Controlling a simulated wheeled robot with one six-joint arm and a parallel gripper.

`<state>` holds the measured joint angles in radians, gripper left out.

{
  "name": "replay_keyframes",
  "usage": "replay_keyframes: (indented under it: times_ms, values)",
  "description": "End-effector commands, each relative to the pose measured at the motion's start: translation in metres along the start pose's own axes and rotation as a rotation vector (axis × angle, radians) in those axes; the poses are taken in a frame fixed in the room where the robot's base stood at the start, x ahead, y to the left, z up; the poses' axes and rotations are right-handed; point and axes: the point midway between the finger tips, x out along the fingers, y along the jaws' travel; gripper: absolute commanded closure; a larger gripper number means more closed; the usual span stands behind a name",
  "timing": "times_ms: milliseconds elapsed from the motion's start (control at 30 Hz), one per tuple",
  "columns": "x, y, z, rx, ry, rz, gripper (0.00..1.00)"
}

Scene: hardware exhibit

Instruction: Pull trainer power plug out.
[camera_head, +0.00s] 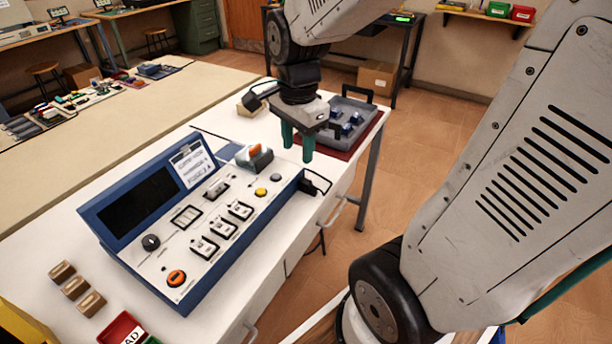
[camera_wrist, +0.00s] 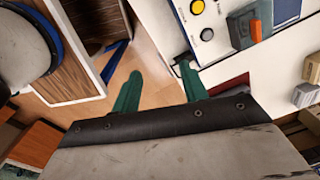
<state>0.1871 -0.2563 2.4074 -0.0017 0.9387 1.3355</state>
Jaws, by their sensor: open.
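The trainer (camera_head: 200,222) is a blue-framed console with a white sloped panel on the bench, seen in the head view. A black plug with a cable (camera_head: 316,185) sits at its right end, and the cable drops past the bench edge. My gripper (camera_head: 297,153) has two green fingers, apart and empty, pointing down above and behind the plug. In the wrist view, my gripper (camera_wrist: 159,67) spans the bench edge. A small dark piece, perhaps the plug or cable (camera_wrist: 178,62), shows by the right fingertip and is partly hidden. Contact cannot be told.
The white bench (camera_head: 225,320) has an open drawer-side edge on the right. A grey tray (camera_head: 357,122) on a red mat stands behind my gripper. Several small wooden blocks (camera_head: 75,287) lie at the front left. Floor (camera_head: 430,165) is clear to the right.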

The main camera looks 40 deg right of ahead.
Motion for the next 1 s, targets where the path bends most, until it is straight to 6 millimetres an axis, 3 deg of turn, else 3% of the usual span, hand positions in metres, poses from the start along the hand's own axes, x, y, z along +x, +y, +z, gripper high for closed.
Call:
replay_keyframes:
  times_ms: [200, 400, 600, 1000]
  values:
    - [0.063, -0.043, -0.048, 0.726, 0.005, 0.039, 0.56]
    - [0.102, -0.060, -0.076, 1.142, 0.016, 0.051, 0.56]
    - [0.121, -0.064, -0.085, 1.273, 0.021, 0.054, 0.56]
    - [0.180, -0.060, -0.083, 1.273, 0.021, 0.056, 0.56]
